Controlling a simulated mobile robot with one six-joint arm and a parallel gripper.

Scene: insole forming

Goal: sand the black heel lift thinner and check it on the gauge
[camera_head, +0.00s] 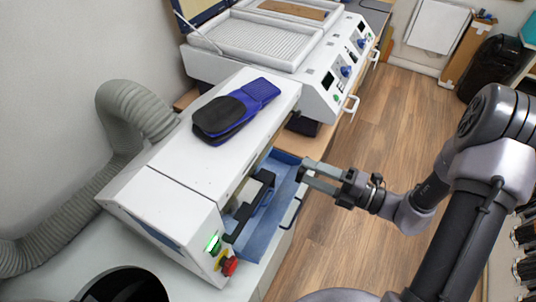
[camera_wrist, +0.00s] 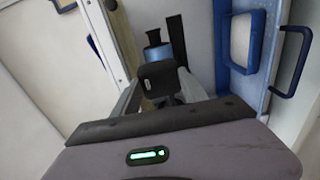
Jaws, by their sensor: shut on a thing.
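My gripper (camera_head: 309,172) is at the right side of the white sanding machine, beside its open blue drawer. In the wrist view a small black piece (camera_wrist: 160,79), which looks like the black heel lift, sits between the grey fingers. The fingers are shut on it, and its thickness cannot be read. The white sanding machine (camera_head: 170,205) has a lit green button (camera_head: 213,243) and a red knob (camera_head: 229,266) on its front end. Black parts (camera_head: 262,182) sit over the drawer. I cannot clearly make out the gauge.
A blue and black insole pair (camera_head: 232,112) lies on the machine's top. A grey hose (camera_head: 125,120) runs along the wall side. A white forming press (camera_head: 265,45) stands behind. The blue drawer (camera_head: 281,200) has a protruding handle (camera_head: 291,213).

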